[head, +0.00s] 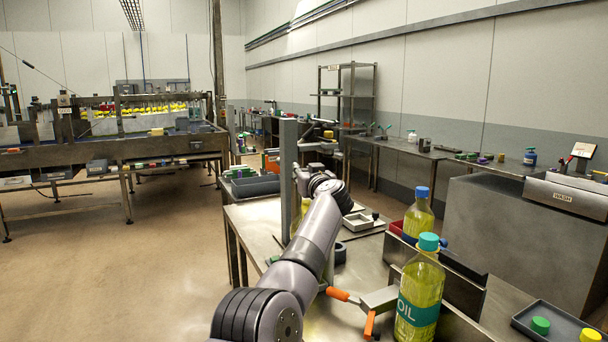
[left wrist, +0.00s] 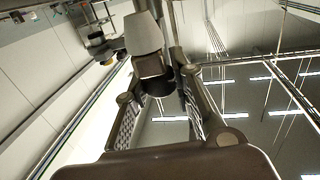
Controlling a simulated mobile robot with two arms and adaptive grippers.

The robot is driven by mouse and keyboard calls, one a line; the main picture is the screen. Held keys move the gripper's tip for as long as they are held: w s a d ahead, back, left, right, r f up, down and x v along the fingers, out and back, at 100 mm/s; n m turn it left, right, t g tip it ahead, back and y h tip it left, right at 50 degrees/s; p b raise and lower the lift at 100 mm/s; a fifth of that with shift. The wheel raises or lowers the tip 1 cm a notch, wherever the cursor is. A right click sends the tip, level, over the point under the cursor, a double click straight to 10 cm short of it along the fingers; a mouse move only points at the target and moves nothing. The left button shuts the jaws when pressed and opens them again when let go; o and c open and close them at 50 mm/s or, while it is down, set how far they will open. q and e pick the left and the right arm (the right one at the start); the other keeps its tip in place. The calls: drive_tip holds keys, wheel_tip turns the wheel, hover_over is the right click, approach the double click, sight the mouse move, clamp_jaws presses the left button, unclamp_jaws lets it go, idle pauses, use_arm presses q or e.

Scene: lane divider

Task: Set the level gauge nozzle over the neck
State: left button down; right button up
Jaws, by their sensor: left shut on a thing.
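My left arm reaches up from the bottom of the head view, and its wrist (head: 325,185) hides the gripper. In the left wrist view my left gripper (left wrist: 158,95) is shut on a pale grey, tapered piece (left wrist: 143,35) with a dark round end, which I take as the level gauge nozzle. A grey upright post (head: 289,170) stands just beyond the wrist in the head view. Behind the forearm a sliver of a yellow bottle (head: 296,219) shows. Its neck is hidden, so I cannot tell how the nozzle lies to it. My right gripper is not in view.
A green-capped oil bottle (head: 418,300) and a blue-capped yellow bottle (head: 418,217) stand right of my arm. An orange-handled clamp (head: 340,294) lies close beside the forearm. A dark tray (head: 560,326) holds loose caps at lower right. Open floor (head: 120,270) lies to the left.

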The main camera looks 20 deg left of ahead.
use_arm(q)
drive_tip(key=shift+r, duration=0.3)
drive_tip(key=c, duration=1.8)
unclamp_jaws()
drive_tip(key=o, duration=0.5)
drive_tip(key=shift+w+f, duration=0.15)
drive_tip(key=shift+f, duration=0.1)
drive_tip(key=shift+c, duration=0.2)
drive_tip(key=shift+d+f, duration=0.1)
drive_tip(key=shift+d, duration=0.05)
drive_tip(key=shift+s+d, duration=0.2)
drive_tip(key=shift+s, duration=0.05)
drive_tip(key=v, duration=0.6)
drive_tip(key=shift+s, duration=0.4)
drive_tip(key=shift+d, duration=0.1)
